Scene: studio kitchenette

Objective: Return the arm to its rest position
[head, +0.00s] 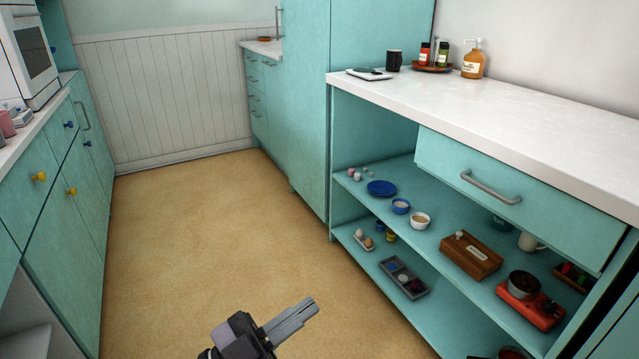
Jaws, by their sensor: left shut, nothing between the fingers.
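My left gripper (306,306) is at the bottom middle of the head view, over the tan floor. Its fingers are together and empty, and they point up and to the right toward the open shelves. It touches nothing that I can see. Most of the left arm is below the frame's edge. My right gripper is not in view.
A teal shelf unit (400,250) with a white counter (500,110) stands on the right. Its shelves hold a wooden box (470,256), a red scale (528,305) and bowls. Teal cabinets (65,225) line the left. The floor (190,230) between is clear.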

